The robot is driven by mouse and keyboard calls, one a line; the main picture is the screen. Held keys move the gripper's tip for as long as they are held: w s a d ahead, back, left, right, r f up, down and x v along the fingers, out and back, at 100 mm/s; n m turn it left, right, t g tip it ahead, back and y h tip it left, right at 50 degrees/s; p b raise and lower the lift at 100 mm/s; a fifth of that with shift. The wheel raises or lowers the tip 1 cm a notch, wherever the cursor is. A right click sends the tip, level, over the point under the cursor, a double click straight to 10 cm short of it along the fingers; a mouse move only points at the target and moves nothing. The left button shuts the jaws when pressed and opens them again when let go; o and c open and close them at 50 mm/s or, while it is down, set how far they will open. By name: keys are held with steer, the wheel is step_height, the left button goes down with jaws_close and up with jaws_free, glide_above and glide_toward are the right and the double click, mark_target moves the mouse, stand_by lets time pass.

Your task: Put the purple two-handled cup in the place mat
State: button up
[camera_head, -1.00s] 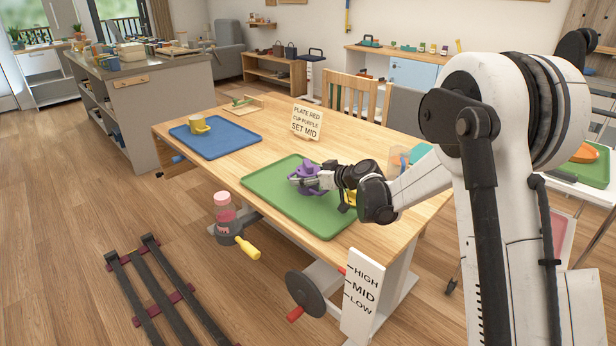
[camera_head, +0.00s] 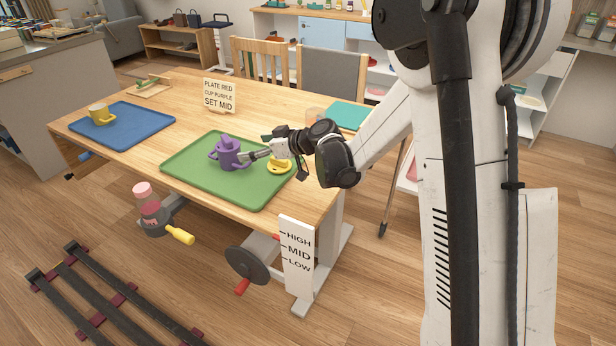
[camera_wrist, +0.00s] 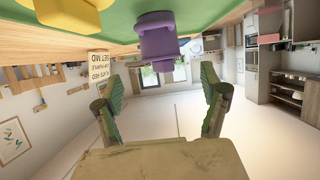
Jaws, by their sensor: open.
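My gripper (camera_head: 250,156) is close to the cup's right side. In the wrist view, which looks upside down, my gripper (camera_wrist: 160,90) has its fingers spread with nothing between them. The cup (camera_wrist: 160,45) shows ahead, toward the picture's top, standing on the green surface (camera_wrist: 115,25). In the head view, I cannot tell whether a finger touches the cup.
A yellow item (camera_head: 279,166) sits right of my gripper on the green mat. A blue tray (camera_head: 122,133) with a yellow cup (camera_head: 101,114) lies left. A sign (camera_head: 219,95) stands behind. A crank wheel (camera_head: 247,265) and height scale (camera_head: 297,256) are at the table front.

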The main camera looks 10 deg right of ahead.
steer(key=s+d+r+m+g+h, duration=0.1)
steer(key=s+d+r+m+h, duration=0.15)
steer(key=s+r, duration=0.45)
steer(key=s+d+r+m+h, duration=0.2)
steer(key=s+d, duration=0.1)
steer(key=s, duration=0.8)
steer(key=s+d+m+h, duration=0.2)
steer(key=s+d, duration=0.3)
steer(key=s, duration=0.6)
steer(key=s+d+f+m+g+h, duration=0.1)
steer(key=s+d+m+h, duration=0.2)
steer(key=s, duration=0.8)
steer(key=shift+d+f+h, duration=0.2)
steer(key=shift+d+h, duration=0.15)
steer(key=shift+d, duration=0.75)
steer(key=shift+r, duration=0.1)
step_height(320, 180, up, 7)
steer(key=p, duration=0.7)
